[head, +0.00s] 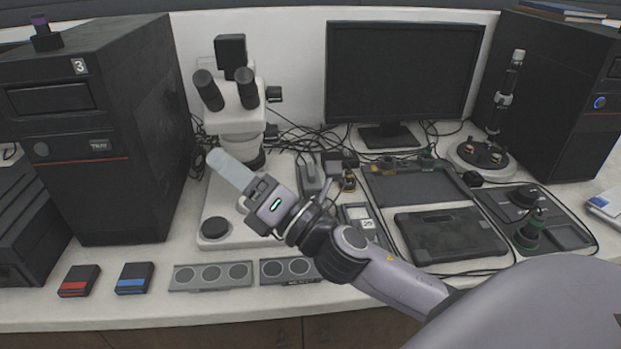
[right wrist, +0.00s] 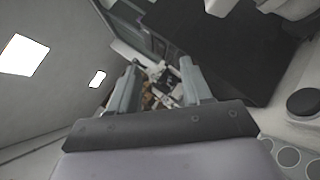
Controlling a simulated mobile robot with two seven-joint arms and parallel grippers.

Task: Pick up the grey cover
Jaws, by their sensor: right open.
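I cannot make out for certain which thing is the grey cover. A flat grey plate with round discs (head: 211,276) lies at the table's front, left of a darker similar plate (head: 290,269). My right gripper (head: 228,170) is raised in front of the white microscope, its pale fingers pointing up and left. In the right wrist view its fingers (right wrist: 160,82) stand apart with nothing between them. My left gripper is in neither view.
The microscope (head: 235,125) stands close behind my right gripper. A tall black unit (head: 115,130) is left of it. A red-banded box (head: 79,281) and a blue-banded box (head: 134,278) lie at the front left. A monitor (head: 400,70) and cables are behind.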

